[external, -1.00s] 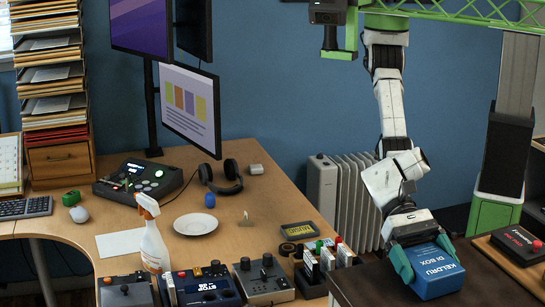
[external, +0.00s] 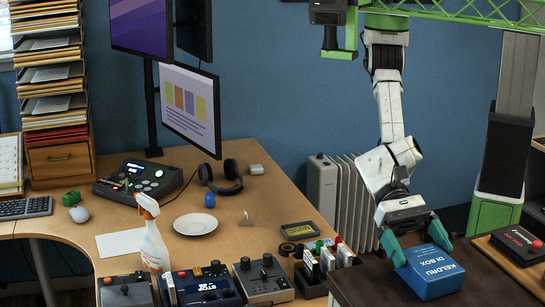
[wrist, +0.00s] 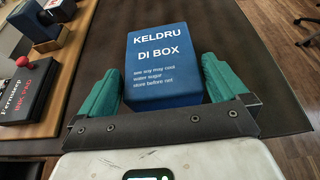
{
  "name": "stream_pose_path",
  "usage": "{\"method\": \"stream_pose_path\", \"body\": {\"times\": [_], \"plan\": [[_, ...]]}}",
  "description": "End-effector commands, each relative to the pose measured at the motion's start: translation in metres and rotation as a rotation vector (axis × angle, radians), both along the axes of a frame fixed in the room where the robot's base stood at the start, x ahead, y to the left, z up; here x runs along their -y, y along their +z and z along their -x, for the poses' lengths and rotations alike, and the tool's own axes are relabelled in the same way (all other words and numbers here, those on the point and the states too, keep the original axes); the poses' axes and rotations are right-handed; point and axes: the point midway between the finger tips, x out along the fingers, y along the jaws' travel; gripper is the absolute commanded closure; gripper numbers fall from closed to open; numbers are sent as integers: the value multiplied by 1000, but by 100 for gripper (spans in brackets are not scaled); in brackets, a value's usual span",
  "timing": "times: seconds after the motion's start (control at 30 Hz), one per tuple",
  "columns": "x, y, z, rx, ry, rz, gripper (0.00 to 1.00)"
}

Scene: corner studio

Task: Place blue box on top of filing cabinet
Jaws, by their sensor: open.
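The blue box (external: 434,272), lettered "KELDRU DI BOX", lies flat on a dark brown top (external: 375,285) at the lower right. I cannot tell whether this top is the filing cabinet's; no cabinet front or drawers show below it. My gripper (external: 417,241) is open and empty, its teal fingers spread just above the box. In the wrist view the blue box (wrist: 163,75) shows between and beyond the two fingers of my gripper (wrist: 160,90), with a gap at each side.
A wooden tray (external: 500,262) with a black and red box (external: 518,243) stands right of the blue box. On the left, the wooden desk (external: 262,190) holds a spray bottle (external: 154,245), a plate (external: 196,224) and several control units. Dark top around the box is bare.

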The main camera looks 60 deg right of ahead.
Motion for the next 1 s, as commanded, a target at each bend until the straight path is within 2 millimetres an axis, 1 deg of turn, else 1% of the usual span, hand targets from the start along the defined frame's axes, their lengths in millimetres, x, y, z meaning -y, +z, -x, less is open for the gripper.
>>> {"method": "stream_pose_path", "body": {"times": [0.03,0.3,0.5,0.67,0.9,0.97,1.0], "plan": [[5,3,-6,-1,-1,-3,0],[35,20,-35,-1,-2,-2,0],[50,29,-51,-1,0,-1,0],[55,32,-55,-1,0,-1,0],[55,32,-57,1,-1,0,0],[55,29,-64,12,-7,-3,0],[54,25,-73,27,-15,-7,0]]}}
